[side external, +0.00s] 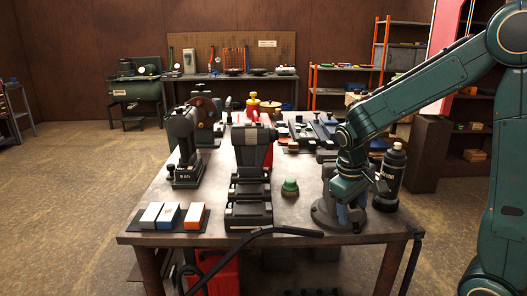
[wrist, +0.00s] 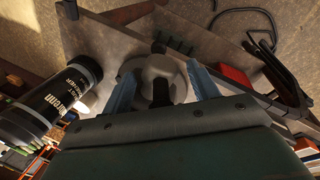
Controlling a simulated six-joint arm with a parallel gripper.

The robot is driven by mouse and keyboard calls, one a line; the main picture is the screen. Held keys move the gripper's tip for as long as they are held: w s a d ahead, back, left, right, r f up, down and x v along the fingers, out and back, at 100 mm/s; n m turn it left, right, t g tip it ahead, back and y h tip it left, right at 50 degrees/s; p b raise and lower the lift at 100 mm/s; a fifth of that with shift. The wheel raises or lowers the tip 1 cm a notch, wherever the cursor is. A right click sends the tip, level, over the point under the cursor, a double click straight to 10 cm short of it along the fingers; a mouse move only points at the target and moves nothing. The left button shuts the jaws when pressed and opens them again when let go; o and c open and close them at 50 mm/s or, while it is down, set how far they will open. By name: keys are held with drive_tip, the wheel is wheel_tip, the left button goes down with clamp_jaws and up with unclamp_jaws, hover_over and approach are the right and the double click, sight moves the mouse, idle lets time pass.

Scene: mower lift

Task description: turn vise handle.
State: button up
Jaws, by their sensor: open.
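The grey vise (side external: 325,212) is bolted or set near the right front corner of the workbench, partly hidden behind my gripper in the side view. My gripper (side external: 350,214) points down right at it. In the wrist view the vise's rounded grey body (wrist: 160,68) shows between the two bluish fingers of my gripper (wrist: 164,70). The fingers are apart, one on each side of it. I cannot tell whether they touch it. The vise handle cannot be clearly made out; dark parts show near the body.
A green knob-like piece (side external: 290,187) and a dark machine (side external: 250,180) stand to the left.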

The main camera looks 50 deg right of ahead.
drive_tip(key=c, duration=0.9)
drive_tip(key=shift+o, duration=0.2)
drive_tip(key=shift+s+d+r+t+y, duration=0.1)
drive_tip(key=shift+s+d+t+y, duration=0.1)
drive_tip(key=shift+t+y, duration=0.65)
drive_tip(key=shift+s+d+t+y, duration=0.1)
drive_tip(key=shift+d+t+y, duration=0.1)
drive_tip(key=shift+t+y, duration=0.6)
drive_tip(key=shift+s+d+m+t+y, duration=0.1)
drive_tip(key=shift+d+m+t+y, duration=0.05)
drive_tip(key=shift+t+y, duration=0.55)
drive_tip(key=shift+s+d+m+t+y, duration=0.1)
drive_tip(key=shift+m+t+y, duration=0.05)
drive_tip(key=shift+t+y, duration=0.5)
drive_tip(key=shift+t, duration=0.3)
drive_tip(key=o, duration=0.9)
drive_tip(key=shift+c, duration=0.2)
